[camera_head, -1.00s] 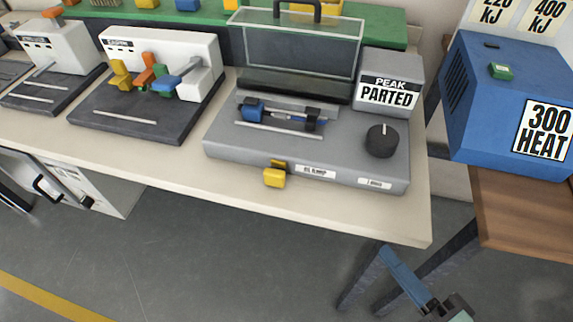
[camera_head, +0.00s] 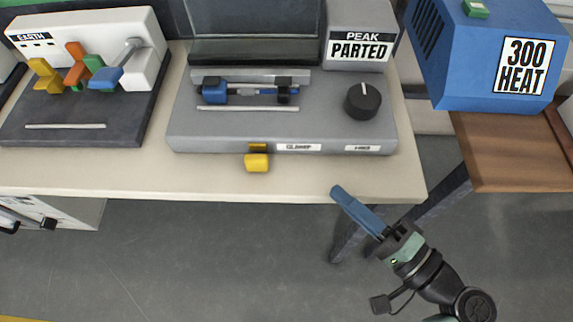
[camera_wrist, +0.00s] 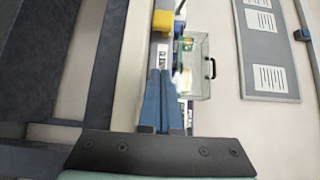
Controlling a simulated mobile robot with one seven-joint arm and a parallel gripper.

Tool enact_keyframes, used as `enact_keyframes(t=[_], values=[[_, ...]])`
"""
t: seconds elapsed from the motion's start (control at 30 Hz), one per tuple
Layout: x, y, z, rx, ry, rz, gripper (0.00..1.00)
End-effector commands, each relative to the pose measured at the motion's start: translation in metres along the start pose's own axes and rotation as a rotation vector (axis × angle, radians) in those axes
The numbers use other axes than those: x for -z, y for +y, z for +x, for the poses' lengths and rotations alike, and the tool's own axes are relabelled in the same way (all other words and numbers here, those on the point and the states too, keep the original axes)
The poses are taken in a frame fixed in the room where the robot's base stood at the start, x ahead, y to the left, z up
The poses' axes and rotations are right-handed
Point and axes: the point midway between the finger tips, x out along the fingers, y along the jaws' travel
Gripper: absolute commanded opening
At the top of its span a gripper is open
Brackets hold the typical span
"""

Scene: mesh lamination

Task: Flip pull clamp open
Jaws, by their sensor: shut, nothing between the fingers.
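The grey machine (camera_head: 330,105) labelled PEAK PARTED stands on the bench. A yellow tab (camera_head: 257,162) juts from its front edge beside small white labels that are hard to read. A blue and black fixture (camera_head: 245,92) holding a thin bar lies on its top. I cannot tell for certain which part is the pull clamp. My gripper (camera_head: 340,193) has long blue fingers, closed and empty. It is right of the yellow tab, by the bench's front edge, touching nothing visible. In the wrist view the yellow tab (camera_wrist: 163,20) is beyond my fingertips (camera_wrist: 160,72).
A clear cover with a black handle (camera_wrist: 211,68) belongs to the machine. A black knob (camera_head: 363,101) is on its right. Left is a second machine with coloured levers (camera_head: 75,70). A blue heat box (camera_head: 480,50) stands on a wooden table (camera_head: 510,150). The floor in front is clear.

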Motion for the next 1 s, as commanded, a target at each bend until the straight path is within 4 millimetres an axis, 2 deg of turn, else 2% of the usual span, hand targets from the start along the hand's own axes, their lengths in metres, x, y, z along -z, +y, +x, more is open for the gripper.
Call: enact_keyframes(t=[0.2,0.37,0.4,0.67,1.0], values=[[-0.001,0.001,0.048,-0.001,-0.005,0.000,0.00],[-0.001,0.001,0.081,-0.001,-0.004,-0.001,0.00],[-0.008,0.001,0.084,-0.002,-0.003,0.001,0.00],[-0.027,0.000,0.103,-0.001,-0.001,0.000,0.00],[-0.029,0.000,0.105,-0.001,0.000,0.000,0.00]])
